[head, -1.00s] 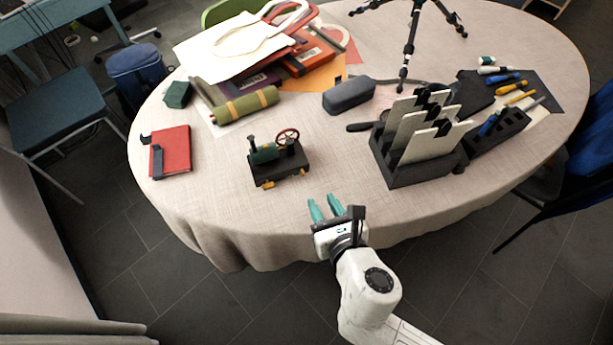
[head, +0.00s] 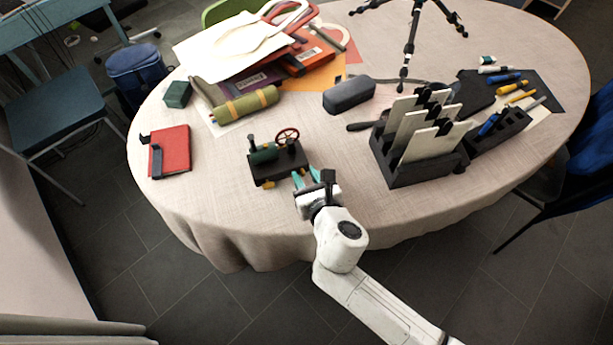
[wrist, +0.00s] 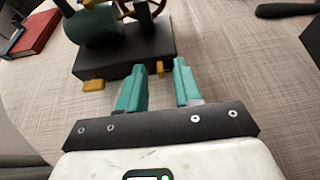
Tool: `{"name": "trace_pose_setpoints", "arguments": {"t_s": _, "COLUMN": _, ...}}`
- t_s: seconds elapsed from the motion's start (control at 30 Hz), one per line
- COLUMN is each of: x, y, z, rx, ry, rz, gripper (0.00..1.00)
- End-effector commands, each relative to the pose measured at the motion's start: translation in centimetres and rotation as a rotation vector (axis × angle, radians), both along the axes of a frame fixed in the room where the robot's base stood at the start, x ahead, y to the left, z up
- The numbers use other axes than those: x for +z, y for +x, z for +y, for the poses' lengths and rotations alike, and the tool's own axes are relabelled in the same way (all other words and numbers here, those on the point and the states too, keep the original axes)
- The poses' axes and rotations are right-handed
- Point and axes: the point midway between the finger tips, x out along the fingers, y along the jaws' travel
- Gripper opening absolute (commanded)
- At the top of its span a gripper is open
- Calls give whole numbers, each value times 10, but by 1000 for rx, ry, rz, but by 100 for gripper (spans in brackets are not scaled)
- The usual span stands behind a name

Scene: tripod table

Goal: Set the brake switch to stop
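A small dark model engine (head: 278,162) with a green boiler and red wheel stands on the table; its black base (wrist: 125,58) shows in the wrist view. Two yellow tabs stick out along the base's near side: a larger left tab (wrist: 93,85) and a small right tab (wrist: 160,68). I cannot read which is the brake switch or any stop marking. My gripper (head: 304,176) is at the engine's near right edge. In the wrist view its teal fingers (wrist: 160,76) are apart, with the small tab showing between their tips. Contact cannot be told.
A red book (head: 171,150) lies left of the engine. A black rack (head: 410,172) with white panels stands to the right, and a dark case (head: 349,95) lies behind.

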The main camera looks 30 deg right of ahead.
Motion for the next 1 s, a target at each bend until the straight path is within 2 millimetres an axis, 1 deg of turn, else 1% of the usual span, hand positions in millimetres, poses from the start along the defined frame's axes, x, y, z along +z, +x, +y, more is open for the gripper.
{"name": "trace_pose_setpoints", "arguments": {"t_s": 0.17, "x": 0, "y": 0, "z": 0, "rx": 0, "ry": 0, "rz": 0, "gripper": 34}}
{"name": "trace_pose_setpoints", "arguments": {"t_s": 0.2, "x": 0, "y": 0, "z": 0, "rx": 0, "ry": 0, "rz": 0, "gripper": 32}}
{"name": "trace_pose_setpoints", "arguments": {"t_s": 0.53, "x": 0, "y": 0, "z": 0, "rx": 0, "ry": 0, "rz": 0, "gripper": 1}}
{"name": "trace_pose_setpoints", "arguments": {"t_s": 1.0, "x": 0, "y": 0, "z": 0, "rx": 0, "ry": 0, "rz": 0, "gripper": 0}}
